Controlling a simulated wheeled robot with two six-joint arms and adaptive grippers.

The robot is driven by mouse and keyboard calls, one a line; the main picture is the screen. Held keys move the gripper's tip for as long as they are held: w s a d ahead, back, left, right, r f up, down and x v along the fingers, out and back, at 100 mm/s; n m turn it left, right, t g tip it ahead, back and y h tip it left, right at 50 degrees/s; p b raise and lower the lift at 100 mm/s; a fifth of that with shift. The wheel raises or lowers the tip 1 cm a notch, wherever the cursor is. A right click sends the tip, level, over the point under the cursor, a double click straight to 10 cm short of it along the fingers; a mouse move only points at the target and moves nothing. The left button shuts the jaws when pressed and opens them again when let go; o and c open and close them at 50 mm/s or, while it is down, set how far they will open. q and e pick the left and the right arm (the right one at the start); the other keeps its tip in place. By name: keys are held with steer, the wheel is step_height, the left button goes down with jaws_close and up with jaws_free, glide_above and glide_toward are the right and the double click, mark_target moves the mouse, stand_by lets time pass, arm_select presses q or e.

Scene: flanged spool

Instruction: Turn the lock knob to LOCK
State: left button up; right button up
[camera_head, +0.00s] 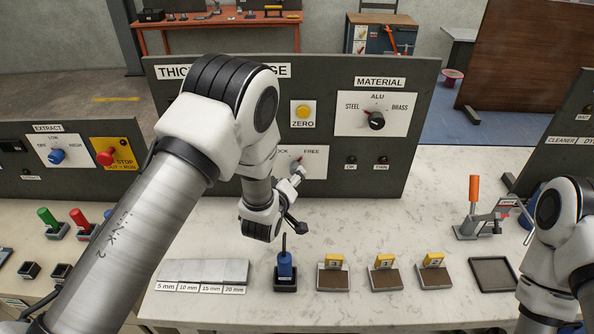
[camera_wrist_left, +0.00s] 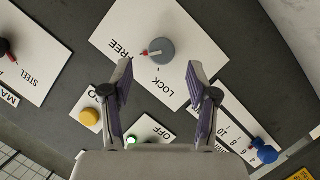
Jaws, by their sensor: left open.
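The grey lock knob (camera_wrist_left: 161,51) sits on a white plate (camera_wrist_left: 150,25) with FREE and LOCK labels, which appear turned around in the left wrist view. Its red-tipped pointer points toward FREE. In the head view the plate (camera_head: 317,158) is on the grey thickness gauge panel, and my left gripper (camera_head: 294,186) largely hides the knob. My left gripper (camera_wrist_left: 159,68) is open, its two fingers on either side of the line to the knob. The knob shows just beyond the fingertips; no contact is visible. My right arm is at the lower right; its gripper is not seen.
The panel also carries a yellow ZERO button (camera_head: 303,112) and a MATERIAL knob (camera_head: 376,120). On the bench below stand a blue-handled tool (camera_head: 285,266), several yellow-tagged blocks and an orange-handled clamp (camera_head: 474,190). The bench is clear between the panel and the blocks.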

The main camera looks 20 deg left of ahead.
mark_target(296, 168)
arm_select(q)
steer(key=p+x, duration=0.1)
steer(key=x, duration=0.5)
steer(key=shift+w+a+f, duration=0.1)
steer(key=shift+w+f, duration=0.05)
steer(key=shift+w, duration=0.05)
steer(key=shift+s, duration=0.2)
steer(key=shift+c, duration=0.3)
jaws_close()
